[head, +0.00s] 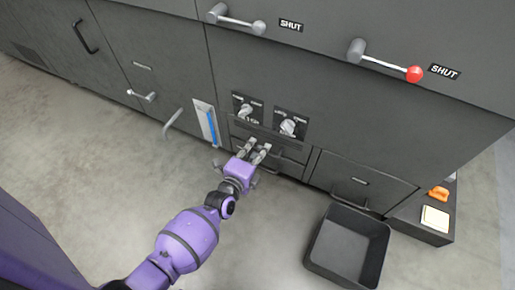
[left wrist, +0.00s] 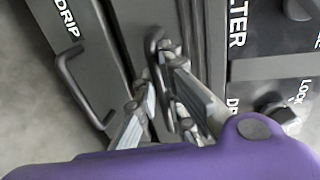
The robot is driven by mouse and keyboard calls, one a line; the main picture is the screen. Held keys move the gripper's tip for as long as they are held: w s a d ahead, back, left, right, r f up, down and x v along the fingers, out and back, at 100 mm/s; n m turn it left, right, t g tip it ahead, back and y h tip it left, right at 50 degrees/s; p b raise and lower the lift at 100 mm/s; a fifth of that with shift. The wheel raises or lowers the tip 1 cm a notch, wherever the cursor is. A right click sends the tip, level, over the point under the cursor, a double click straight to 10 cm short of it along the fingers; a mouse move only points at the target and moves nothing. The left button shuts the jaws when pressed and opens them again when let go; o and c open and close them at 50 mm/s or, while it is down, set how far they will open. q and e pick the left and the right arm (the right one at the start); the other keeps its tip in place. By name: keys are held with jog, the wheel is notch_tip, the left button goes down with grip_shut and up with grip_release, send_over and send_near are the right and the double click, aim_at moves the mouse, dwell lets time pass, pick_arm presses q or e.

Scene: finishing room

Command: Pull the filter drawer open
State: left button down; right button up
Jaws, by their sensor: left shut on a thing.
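The filter drawer (head: 292,152) is a dark grey front low in the cabinet, below two knobs. It looks about flush with the cabinet, though my gripper covers part of it. My left gripper (head: 259,148) reaches it from the front. In the left wrist view, the gripper's fingers (left wrist: 172,105) are closed around a dark bar handle (left wrist: 154,52) on the drawer, beside a plate whose visible letters end in "LTER". My right gripper does not show.
A pointer knob (head: 288,126) and another knob (head: 243,109) sit above the drawer. An open black bin (head: 315,250) stands on the floor at right. A handle (left wrist: 78,88) beside "DRIP" is near the fingers. Floor at left is clear.

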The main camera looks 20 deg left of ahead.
pick_arm(q)
jog(key=f+p+v, duration=0.3)
jog(key=p+v, duration=0.1)
jog(key=v, duration=1)
jog(key=s+d+f+p+v, duration=0.1)
jog(key=f+p+v, duration=0.2)
jog(key=v, duration=1.1)
jog(key=shift+s+a+p, duration=0.35)
jog(key=shift+a+p, duration=0.05)
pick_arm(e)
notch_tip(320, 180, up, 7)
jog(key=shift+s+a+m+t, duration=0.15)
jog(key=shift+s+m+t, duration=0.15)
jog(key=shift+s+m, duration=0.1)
pick_arm(q)
jog(key=shift+r, duration=0.1)
jog(key=c, duration=1.8)
grip_release()
